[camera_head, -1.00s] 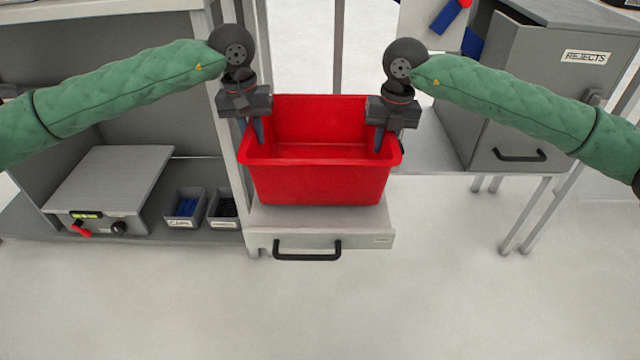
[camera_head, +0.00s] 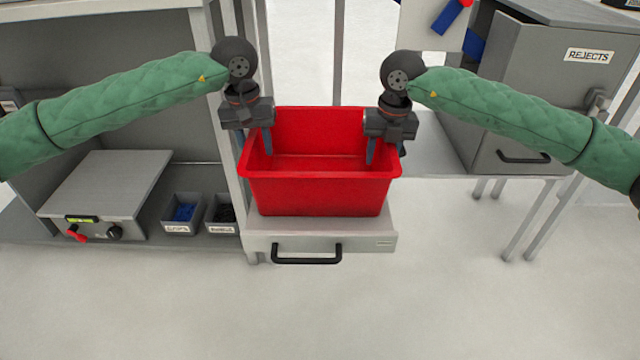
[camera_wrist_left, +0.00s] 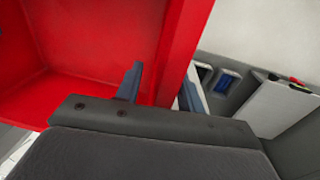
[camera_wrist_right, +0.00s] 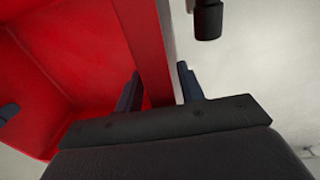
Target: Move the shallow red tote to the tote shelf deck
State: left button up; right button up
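The shallow red tote (camera_head: 320,193) is upright and empty, and appears to rest on the grey deck (camera_head: 385,225) with a black handle on its front. My left gripper (camera_head: 262,140) is at the tote's left wall. In the left wrist view its fingers (camera_wrist_left: 160,88) stand apart, one inside and one outside the wall. My right gripper (camera_head: 384,150) is at the right wall. In the right wrist view its fingers (camera_wrist_right: 158,88) also straddle the wall, with gaps beside it. Both grippers look open. The tote's underside is hidden.
A grey REJECTS cabinet (camera_head: 545,100) stands on a bench at the right. At the left, a bench holds a flat-topped grey device (camera_head: 105,190) and two small bins (camera_head: 183,212). A grey post (camera_head: 232,120) stands close to the tote's left side. Open floor lies in front.

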pick_arm(q)
jog(key=shift+a, duration=0.1)
jog(key=r, duration=0.8)
jog(key=a+r, duration=0.1)
jog(key=r, duration=0.2)
jog(key=shift+r, duration=0.4)
pick_arm(e)
jog(key=shift+d, duration=0.15)
jog(key=r, duration=0.8)
jog(key=d+r, duration=0.1)
jog(key=r, duration=0.3)
jog(key=shift+w, duration=0.1)
jog(key=shift+f, duration=0.1)
